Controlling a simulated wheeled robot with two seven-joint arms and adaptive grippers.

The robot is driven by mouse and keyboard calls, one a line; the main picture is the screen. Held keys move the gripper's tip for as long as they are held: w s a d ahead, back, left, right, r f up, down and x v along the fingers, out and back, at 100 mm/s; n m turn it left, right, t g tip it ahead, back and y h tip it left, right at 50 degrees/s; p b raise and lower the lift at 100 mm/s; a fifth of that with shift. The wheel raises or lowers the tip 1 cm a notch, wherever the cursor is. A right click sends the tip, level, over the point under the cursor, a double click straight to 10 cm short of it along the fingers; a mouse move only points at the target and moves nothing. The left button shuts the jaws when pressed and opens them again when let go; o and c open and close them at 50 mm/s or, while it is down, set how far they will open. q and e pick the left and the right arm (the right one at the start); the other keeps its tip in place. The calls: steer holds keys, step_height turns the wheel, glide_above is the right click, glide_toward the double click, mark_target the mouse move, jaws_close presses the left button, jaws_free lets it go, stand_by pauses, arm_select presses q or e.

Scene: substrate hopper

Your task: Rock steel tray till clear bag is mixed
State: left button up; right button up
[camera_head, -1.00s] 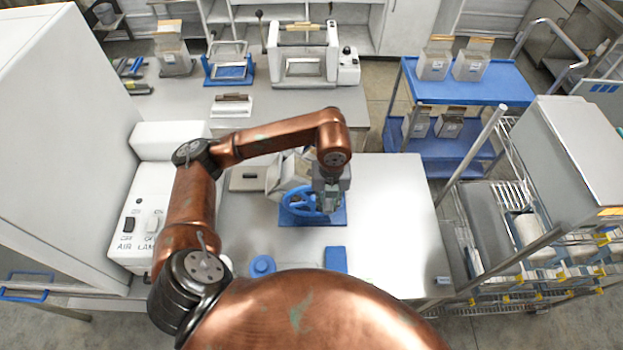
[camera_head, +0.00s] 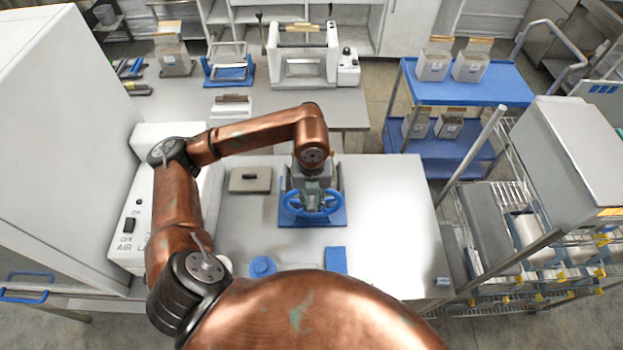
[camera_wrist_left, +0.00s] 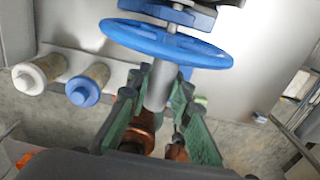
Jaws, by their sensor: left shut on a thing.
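A blue handwheel (camera_head: 291,207) stands on a blue base (camera_head: 335,218) on the steel table. My left gripper (camera_head: 312,199) is at the wheel. In the left wrist view, my left gripper (camera_wrist_left: 160,112) has its green fingers shut around a grey cylindrical handle (camera_wrist_left: 158,86) on the rim of the blue wheel (camera_wrist_left: 150,42). Grey side parts of the stand (camera_head: 342,178) show on both sides of my wrist. The steel tray and clear bag are not distinguishable; my arm covers the area behind the wheel. My right gripper is not in view.
A grey flat block (camera_head: 250,180) lies left of the stand. A blue round cap (camera_head: 262,266) and a blue pad (camera_head: 335,260) lie near the front. The table's right side (camera_head: 390,220) is clear. A white cabinet (camera_head: 60,130) stands left, a wire rack (camera_head: 500,235) right.

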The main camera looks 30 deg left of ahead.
arm_select(q)
steer(key=shift+s+a+f, duration=0.3)
steer(key=shift+s+a, duration=0.05)
steer(key=shift+a, duration=0.2)
steer(key=shift+w+d+r+b, duration=0.15)
steer(key=shift+d+r+b, duration=0.1)
steer(key=shift+b, duration=0.5)
steer(key=shift+w+d, duration=0.35)
steer(key=shift+d, duration=0.1)
steer(key=o, duration=0.6)
steer(key=shift+s+a, duration=0.1)
steer(key=o, duration=1.3)
